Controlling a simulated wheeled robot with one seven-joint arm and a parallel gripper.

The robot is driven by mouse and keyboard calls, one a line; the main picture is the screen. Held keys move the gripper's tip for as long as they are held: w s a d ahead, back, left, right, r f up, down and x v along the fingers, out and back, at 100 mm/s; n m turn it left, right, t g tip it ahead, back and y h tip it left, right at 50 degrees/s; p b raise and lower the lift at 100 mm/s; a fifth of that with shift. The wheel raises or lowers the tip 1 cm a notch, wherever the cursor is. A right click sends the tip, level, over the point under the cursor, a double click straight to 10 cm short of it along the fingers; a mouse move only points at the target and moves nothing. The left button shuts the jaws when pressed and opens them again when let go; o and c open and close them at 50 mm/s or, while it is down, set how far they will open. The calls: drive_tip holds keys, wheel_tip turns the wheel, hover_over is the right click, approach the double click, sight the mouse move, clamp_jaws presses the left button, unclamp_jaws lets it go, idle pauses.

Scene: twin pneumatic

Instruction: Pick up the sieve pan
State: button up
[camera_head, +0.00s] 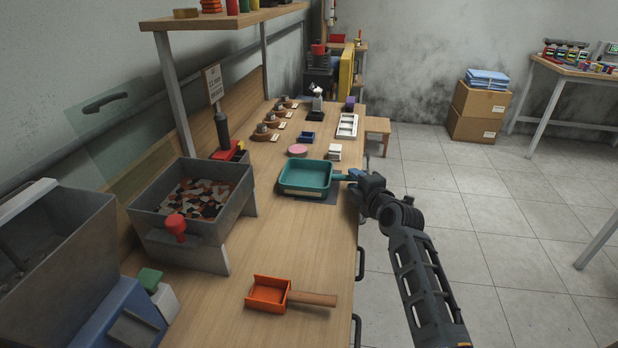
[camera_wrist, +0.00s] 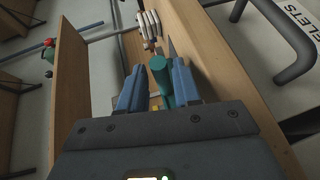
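The sieve pan is a teal rectangular pan (camera_head: 305,177) lying on a dark mat on the wooden bench, with its handle pointing right toward the bench edge. My gripper (camera_head: 352,177) is at the end of that handle, reaching in from the right. In the wrist view the teal handle (camera_wrist: 160,75) lies between the two blue fingers of my gripper (camera_wrist: 158,75). The fingers stand apart with some space beside the handle, so my gripper looks open. The pan's body is not clearly seen in the wrist view.
A grey bin (camera_head: 195,195) of mixed chips stands left of the pan. An orange scoop (camera_head: 268,294) lies nearer on the bench. A pink disc (camera_head: 298,149), a blue tray (camera_head: 307,137) and a white rack (camera_head: 347,125) lie beyond.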

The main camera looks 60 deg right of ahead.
drive_tip(key=shift+w+d+f, duration=0.1)
drive_tip(key=shift+w+d, duration=0.1)
drive_tip(key=shift+c, duration=0.2)
clamp_jaws()
